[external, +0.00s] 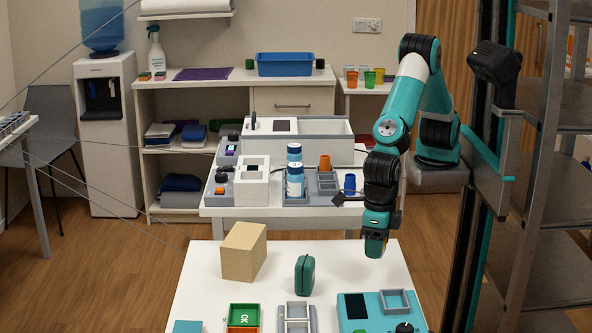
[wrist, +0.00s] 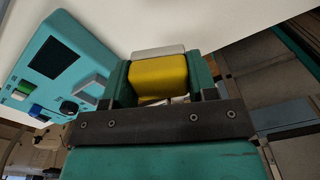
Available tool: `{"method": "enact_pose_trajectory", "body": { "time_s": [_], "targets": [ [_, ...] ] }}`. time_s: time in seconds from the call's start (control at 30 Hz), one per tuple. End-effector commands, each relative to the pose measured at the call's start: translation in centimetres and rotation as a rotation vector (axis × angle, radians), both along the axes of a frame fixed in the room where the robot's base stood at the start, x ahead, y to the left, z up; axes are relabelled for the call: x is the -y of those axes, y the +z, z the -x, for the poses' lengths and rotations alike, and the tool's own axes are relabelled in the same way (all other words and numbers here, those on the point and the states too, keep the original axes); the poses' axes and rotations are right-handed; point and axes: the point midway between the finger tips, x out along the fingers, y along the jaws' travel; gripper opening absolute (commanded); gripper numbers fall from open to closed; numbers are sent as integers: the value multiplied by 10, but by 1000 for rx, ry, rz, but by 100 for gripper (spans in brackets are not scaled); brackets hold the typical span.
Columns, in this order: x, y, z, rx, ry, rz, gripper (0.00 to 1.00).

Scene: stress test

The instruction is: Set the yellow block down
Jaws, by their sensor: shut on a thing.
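The yellow block (wrist: 158,80) sits between the two teal fingers of my gripper (wrist: 161,74) in the wrist view. The gripper is shut on it. A light grey strip shows along the block's far side. In the external view my gripper (external: 375,246) points down over the right back part of the white front table (external: 200,275). The block cannot be made out clearly there, and its gap to the tabletop is hard to judge.
A teal device (external: 375,300) with a dark screen stands in front of the gripper. A green case (external: 305,274) and a tan box (external: 244,251) stand to the left. Green (external: 243,318) and grey trays (external: 297,316) lie at the front. The tabletop between case and gripper is bare.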

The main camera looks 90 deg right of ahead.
Motion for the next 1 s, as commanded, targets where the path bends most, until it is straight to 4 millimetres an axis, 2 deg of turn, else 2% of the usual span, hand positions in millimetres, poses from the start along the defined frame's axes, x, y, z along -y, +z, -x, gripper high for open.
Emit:
{"method": "enact_pose_trajectory", "body": {
  "time_s": [0.03, 0.1, 0.37, 0.6, 0.97, 1.0],
  "targets": [
    [1, -12, 0, -2, 0, 3, 30],
    [0, -24, 0, -1, 0, 3, 30],
    [0, -46, 0, 0, -1, 0, 30],
    [0, -80, 0, 0, -1, 0, 30],
    [0, -85, 0, 0, -1, -1, 30],
    [0, -84, -1, 0, -1, -1, 60]
  ]
}}
